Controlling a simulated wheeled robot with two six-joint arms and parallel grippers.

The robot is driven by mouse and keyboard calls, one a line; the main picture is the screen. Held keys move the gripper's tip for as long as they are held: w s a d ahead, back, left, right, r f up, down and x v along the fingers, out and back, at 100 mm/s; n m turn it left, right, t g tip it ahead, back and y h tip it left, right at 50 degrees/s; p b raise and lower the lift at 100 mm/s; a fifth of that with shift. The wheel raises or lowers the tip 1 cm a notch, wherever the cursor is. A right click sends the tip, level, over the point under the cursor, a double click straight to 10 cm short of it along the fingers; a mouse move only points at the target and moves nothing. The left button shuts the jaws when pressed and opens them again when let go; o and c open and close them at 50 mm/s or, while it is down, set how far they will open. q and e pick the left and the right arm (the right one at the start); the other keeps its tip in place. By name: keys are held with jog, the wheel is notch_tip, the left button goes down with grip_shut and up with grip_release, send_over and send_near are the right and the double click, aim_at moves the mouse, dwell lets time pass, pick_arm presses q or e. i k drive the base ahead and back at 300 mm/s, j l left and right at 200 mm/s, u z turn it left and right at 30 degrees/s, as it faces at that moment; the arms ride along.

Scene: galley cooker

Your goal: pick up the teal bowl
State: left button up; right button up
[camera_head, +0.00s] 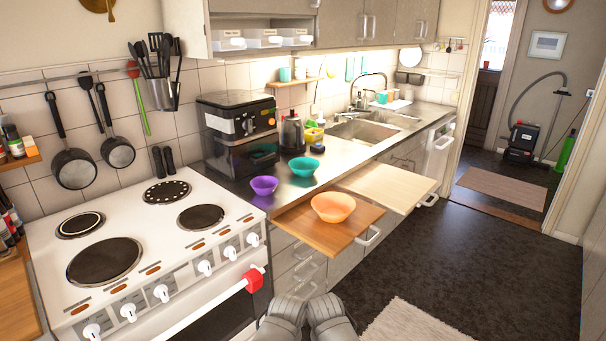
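The teal bowl (304,166) stands upright on the steel worktop, in front of the kettle and to the right of a purple bowl (264,185). An orange bowl (333,207) sits nearer to me on a pulled-out wooden board. Two grey parts of my arms show side by side at the bottom centre, well below and nearer than the bowls. I cannot make out fingertips on them, so whether either gripper is open or shut is unclear. Nothing touches the teal bowl.
A brown pull-out board (300,227) and a pale one (388,184) jut from the counter. The white cooker (140,250) fills the left, with a red item (253,280) on its rail. The kettle (291,133) and coffee machine (238,132) stand behind the bowls. Dark floor (480,270) is open at right.

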aim_at(304, 168)
jog(key=i+l, duration=0.25)
jog(key=l, duration=0.15)
jog(key=i+l, duration=0.3)
jog(key=l, duration=0.15)
jog(key=i+l, duration=0.25)
jog(key=l, duration=0.15)
